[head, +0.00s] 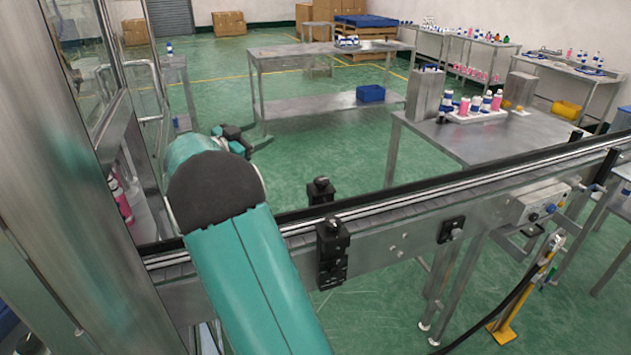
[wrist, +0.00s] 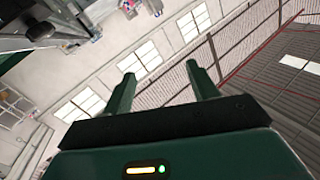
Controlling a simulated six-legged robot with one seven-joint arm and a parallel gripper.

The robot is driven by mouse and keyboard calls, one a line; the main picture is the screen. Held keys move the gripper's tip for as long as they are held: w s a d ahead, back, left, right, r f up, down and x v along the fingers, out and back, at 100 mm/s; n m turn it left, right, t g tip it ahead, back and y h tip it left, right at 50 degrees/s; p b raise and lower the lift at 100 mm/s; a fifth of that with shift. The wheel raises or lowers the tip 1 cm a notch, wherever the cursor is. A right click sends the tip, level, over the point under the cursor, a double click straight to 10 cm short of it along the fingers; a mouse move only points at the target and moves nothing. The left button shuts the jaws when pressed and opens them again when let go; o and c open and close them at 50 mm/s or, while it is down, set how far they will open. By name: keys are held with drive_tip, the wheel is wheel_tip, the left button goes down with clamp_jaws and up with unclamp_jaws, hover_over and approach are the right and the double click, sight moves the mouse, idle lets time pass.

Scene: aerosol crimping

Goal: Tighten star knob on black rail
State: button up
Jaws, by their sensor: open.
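The black rail (head: 410,190) runs along the conveyor from lower left to upper right in the head view. A small black knob (head: 321,184) tops a dark block at the rail's far side. A black clamp bracket (head: 332,252) is on the near side, and another black fitting with a knob (head: 451,230) sits further right. I cannot tell which is the star knob. My gripper (wrist: 162,82) is open in the wrist view, with nothing between its two green fingers. It is clear of the rail; its exact distance from the knobs cannot be told.
A steel machine frame with glass panels stands close on the left. A steel table (head: 455,135) with bottles (head: 480,103) stands behind the conveyor at right, and another table (head: 330,55) further back. Green floor lies open between them. In the wrist view, dark metalwork (wrist: 40,30) is upper left.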

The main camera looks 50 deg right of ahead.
drive_tip(key=s+f+m+g+y, duration=0.2)
drive_tip(key=s+f+m+g, duration=0.15)
drive_tip(key=f+g, duration=0.35)
drive_tip(key=m+g+y, duration=0.1)
drive_tip(key=g+y, duration=0.1)
drive_tip(key=g, duration=0.2)
approach(322, 179)
drive_tip(key=x, duration=0.9)
drive_tip(key=shift+s+d+f, duration=0.25)
drive_tip(key=shift+s+d, duration=0.05)
drive_tip(key=c, duration=1)
